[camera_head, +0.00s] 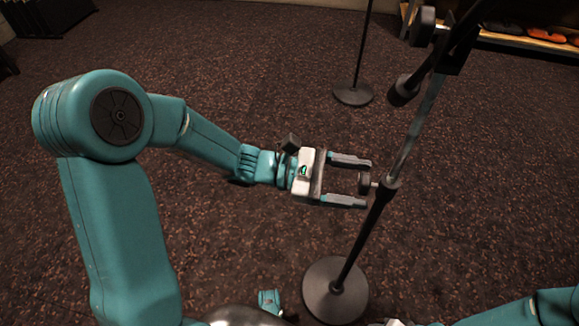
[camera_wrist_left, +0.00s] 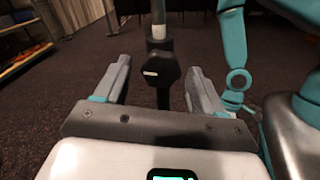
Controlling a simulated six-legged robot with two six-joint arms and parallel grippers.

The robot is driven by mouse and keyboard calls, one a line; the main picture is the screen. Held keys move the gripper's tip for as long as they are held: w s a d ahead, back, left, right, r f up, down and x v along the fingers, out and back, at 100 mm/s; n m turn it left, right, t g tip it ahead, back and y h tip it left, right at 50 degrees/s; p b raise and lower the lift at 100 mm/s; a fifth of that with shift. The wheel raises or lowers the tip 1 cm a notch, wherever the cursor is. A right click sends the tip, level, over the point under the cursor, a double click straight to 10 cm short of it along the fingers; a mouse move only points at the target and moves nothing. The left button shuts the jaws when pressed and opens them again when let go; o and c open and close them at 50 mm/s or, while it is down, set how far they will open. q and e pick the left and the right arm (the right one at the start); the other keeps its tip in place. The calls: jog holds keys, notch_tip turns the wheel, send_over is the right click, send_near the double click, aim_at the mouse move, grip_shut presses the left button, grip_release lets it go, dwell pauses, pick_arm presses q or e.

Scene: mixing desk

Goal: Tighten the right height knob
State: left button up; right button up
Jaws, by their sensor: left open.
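The near microphone stand (camera_head: 407,150) has a dark height knob (camera_head: 365,184) on the left side of its pole, at the clutch where the thin upper tube meets the dark lower tube. My left gripper (camera_head: 367,181) is open, with one finger above and one below the knob in the head view. In the left wrist view the dark knob (camera_wrist_left: 160,72) shows centred between the spread fingertips, with a gap on each side. How deep it sits between them is hard to judge. My right arm enters at the lower right of the head view; its jaws do not show.
The near stand's round base (camera_head: 336,291) is on the dark speckled carpet. A second stand (camera_head: 353,94) is behind it. A boom with a dark counterweight crosses the upper right. A wooden shelf (camera_head: 520,42) stands at the back right.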

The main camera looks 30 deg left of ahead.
pick_arm(q)
jog(key=p+v, duration=0.3)
jog(key=v, duration=1.1)
jog(key=shift+a, duration=0.35)
jog(key=shift+s, duration=0.15)
